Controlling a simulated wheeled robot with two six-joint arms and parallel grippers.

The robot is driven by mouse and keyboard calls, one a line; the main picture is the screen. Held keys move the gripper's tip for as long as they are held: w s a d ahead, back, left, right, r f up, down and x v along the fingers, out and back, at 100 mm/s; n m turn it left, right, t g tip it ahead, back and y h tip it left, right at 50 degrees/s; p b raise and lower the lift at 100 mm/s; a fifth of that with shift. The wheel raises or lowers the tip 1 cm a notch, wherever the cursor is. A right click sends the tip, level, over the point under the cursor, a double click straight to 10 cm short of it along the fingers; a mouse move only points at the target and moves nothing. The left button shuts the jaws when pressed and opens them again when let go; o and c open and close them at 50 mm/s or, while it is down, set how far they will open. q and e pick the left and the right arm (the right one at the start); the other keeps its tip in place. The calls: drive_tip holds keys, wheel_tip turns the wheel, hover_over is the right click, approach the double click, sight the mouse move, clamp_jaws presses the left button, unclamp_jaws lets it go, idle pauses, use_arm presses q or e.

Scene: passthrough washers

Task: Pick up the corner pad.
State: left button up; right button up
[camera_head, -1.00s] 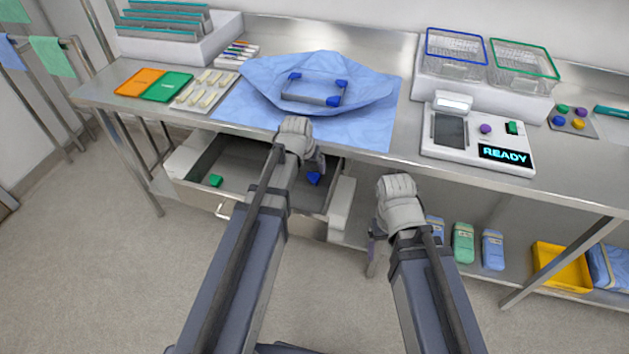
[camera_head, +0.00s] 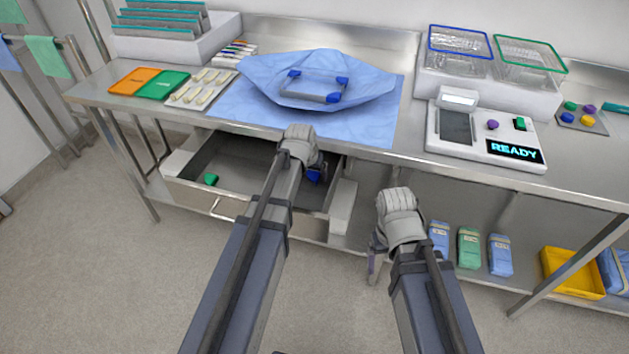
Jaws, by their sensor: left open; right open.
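A small blue corner pad (camera_head: 314,177) lies in the open drawer (camera_head: 231,202) below the table edge, toward its right end. My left gripper (camera_head: 318,168) is over the drawer's right part, right at the blue pad and partly covering it. Its fingers are mostly hidden behind the wrist, so I cannot tell whether they touch the pad. It is open and not closed on anything. My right gripper (camera_head: 376,250) hangs open and empty in front of the lower shelf. A small green piece (camera_head: 211,179) lies in the drawer's left part.
On the table, a grey frame with blue corners (camera_head: 313,87) rests on blue cloth (camera_head: 362,119). A console reading READY (camera_head: 487,136) and wire baskets (camera_head: 458,52) stand at right. Packets (camera_head: 469,248) and a yellow bin (camera_head: 572,272) are on the lower shelf.

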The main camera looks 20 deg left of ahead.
use_arm(q)
clamp_jaws()
idle(0.7)
drive_tip(key=shift+r, duration=0.25)
